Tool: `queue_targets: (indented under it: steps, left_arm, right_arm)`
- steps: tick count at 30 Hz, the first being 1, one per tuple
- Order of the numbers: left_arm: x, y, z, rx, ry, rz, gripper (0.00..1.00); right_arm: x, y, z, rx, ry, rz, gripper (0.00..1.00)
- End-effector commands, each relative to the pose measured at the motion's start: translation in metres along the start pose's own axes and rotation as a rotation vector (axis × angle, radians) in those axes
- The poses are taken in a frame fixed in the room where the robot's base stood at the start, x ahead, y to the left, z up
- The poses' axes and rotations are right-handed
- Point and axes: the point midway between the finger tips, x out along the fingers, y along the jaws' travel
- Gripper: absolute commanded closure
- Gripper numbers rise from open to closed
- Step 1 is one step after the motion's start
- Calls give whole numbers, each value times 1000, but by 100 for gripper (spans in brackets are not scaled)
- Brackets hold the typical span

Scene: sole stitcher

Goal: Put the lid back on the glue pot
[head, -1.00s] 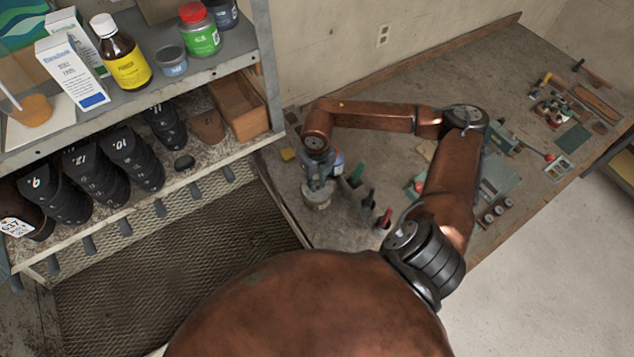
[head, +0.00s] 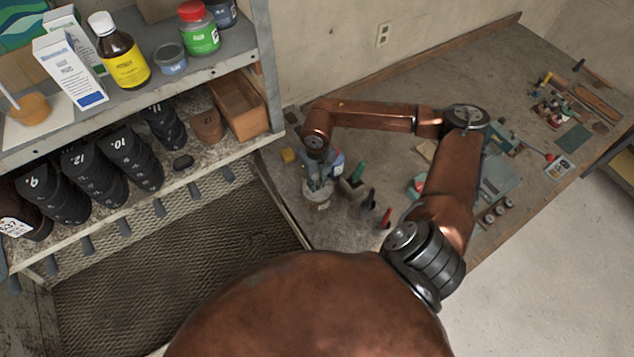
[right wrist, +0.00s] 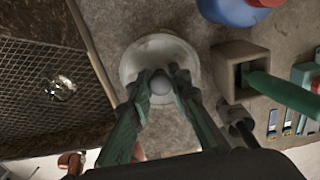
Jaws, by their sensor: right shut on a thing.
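The right gripper (head: 318,187) points down at the left end of the bench. In the right wrist view its two green fingers (right wrist: 160,80) are closed on the small round knob of the pale lid (right wrist: 160,48). The glue pot (head: 317,201) is a pale round pot directly below the gripper in the head view. In the wrist view the lid lies over the pot, roughly centred, and hides its mouth. I cannot tell whether the lid rests fully on the rim. My left gripper is not in view.
Right of the pot stands a holder (right wrist: 240,60) with a green-handled tool (right wrist: 285,93). A blue bottle with a red cap (right wrist: 235,10) is close behind. A red-handled tool (head: 386,217) stands nearer the front. A mesh panel (right wrist: 45,90) lies left, past the bench edge.

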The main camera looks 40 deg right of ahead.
Motion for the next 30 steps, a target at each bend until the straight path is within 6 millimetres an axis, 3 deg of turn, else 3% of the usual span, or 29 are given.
queue_targets:
  steps: [5, 6, 14, 20, 27, 30]
  left_arm:
    - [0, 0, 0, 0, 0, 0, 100]
    - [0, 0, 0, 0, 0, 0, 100]
    - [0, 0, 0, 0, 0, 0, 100]
    - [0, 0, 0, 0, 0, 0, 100]
    - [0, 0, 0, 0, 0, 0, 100]
    - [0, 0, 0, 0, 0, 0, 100]
  right_arm:
    - [0, 0, 0, 0, -1, 0, 100]
    - [0, 0, 0, 0, -1, 0, 80]
    - [0, 0, 0, 0, -1, 0, 62]
    - [0, 0, 0, 0, -1, 0, 62]
    - [0, 0, 0, 0, 0, 0, 45]
    - [0, 0, 0, 0, 0, 0, 45]
